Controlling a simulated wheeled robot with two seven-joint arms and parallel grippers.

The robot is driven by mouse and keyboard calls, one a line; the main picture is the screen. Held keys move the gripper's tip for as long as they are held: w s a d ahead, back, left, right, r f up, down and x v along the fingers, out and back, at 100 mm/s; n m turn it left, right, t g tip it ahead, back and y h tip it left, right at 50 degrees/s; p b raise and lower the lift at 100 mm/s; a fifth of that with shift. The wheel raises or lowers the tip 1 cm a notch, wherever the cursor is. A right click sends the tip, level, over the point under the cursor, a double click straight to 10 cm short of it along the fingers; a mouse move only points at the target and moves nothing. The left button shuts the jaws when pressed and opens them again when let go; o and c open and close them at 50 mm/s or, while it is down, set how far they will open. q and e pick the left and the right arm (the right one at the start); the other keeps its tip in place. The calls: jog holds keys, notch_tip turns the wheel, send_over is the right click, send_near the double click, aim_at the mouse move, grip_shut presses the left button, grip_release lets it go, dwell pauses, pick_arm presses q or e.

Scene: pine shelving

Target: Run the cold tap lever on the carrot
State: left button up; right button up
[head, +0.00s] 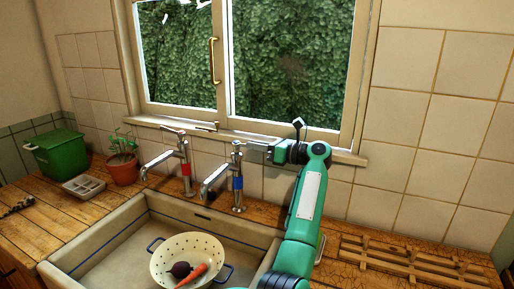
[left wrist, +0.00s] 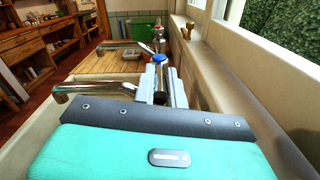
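The cold tap (head: 237,180), chrome with a blue band, stands behind the sink; its spout points left and forward over the basin. My left gripper (head: 257,147) is at the top of this tap, coming from the right. In the left wrist view, its grey fingers (left wrist: 162,88) are in front of the blue-capped tap top (left wrist: 160,58). They hide the lever, and I cannot tell whether they touch or grip it. The orange carrot (head: 192,274) lies in a cream colander (head: 211,248) in the sink, beside a dark round vegetable (head: 180,268). No water shows. My right gripper is out of view.
The hot tap (head: 185,170) with a red band stands left of the cold tap. A potted plant (head: 122,168), a soap tray (head: 84,186) and a green box (head: 55,152) are further left. A wooden rack (head: 405,262) lies right of the sink (head: 113,232). The window sill is close behind.

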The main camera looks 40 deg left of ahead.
pick_arm(q)
jog(key=o, duration=0.4)
jog(key=shift+a, duration=0.1)
